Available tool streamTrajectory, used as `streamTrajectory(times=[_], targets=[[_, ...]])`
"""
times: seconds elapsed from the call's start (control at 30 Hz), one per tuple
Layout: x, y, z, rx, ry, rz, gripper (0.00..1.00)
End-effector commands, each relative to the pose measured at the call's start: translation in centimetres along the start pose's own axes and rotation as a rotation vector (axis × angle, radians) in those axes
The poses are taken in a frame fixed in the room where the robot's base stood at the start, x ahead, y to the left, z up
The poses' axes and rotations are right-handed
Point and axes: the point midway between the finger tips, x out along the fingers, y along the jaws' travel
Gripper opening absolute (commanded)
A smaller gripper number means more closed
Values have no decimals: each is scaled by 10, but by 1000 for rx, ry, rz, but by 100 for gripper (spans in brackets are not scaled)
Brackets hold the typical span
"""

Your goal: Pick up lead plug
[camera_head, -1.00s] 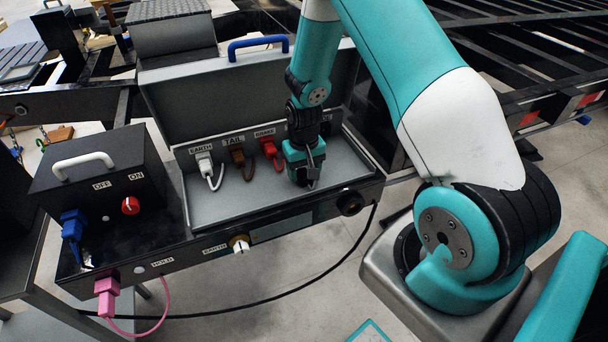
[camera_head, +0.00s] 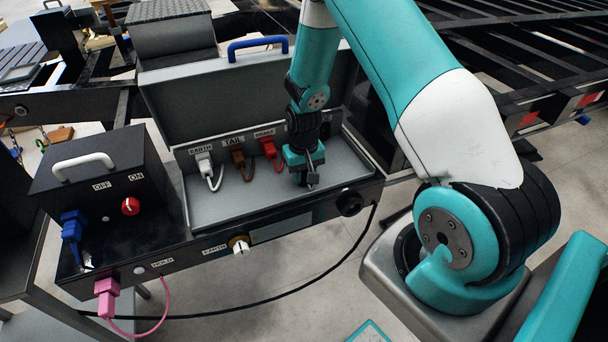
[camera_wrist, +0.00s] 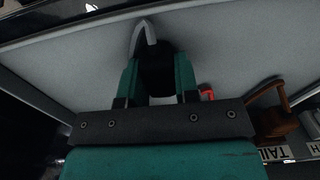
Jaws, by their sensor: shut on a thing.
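My gripper (camera_head: 304,164) is low over the right part of the open grey case (camera_head: 235,203). In the wrist view, the two teal fingers of my gripper (camera_wrist: 157,66) are shut on a black plug (camera_wrist: 157,82). A pale grey lead (camera_wrist: 146,35) curves from the plug over the case floor. In the head view my gripper hides most of this plug, and I cannot tell whether it touches the case. A white plug (camera_head: 204,164), a brown plug (camera_head: 238,158) and a red plug (camera_head: 268,147) stand along the back wall, left of my gripper.
The case lid (camera_head: 215,97) stands up behind the plugs. A black control box (camera_head: 100,178) with a red knob (camera_head: 130,206) is at the left. A pink plug (camera_head: 106,290) sits at the front left. The case floor's left part is clear.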

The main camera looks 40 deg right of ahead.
Motion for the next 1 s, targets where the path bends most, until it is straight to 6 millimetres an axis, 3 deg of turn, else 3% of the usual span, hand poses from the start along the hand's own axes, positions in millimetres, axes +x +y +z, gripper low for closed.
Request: streamTrajectory(times=[0.17,0.5,0.7,1.0], targets=[[-22,0,-1,0,4,0,4],[-123,0,-1,0,9,-1,4],[-169,0,0,0,5,0,4],[-196,0,0,0,1,0,4]])
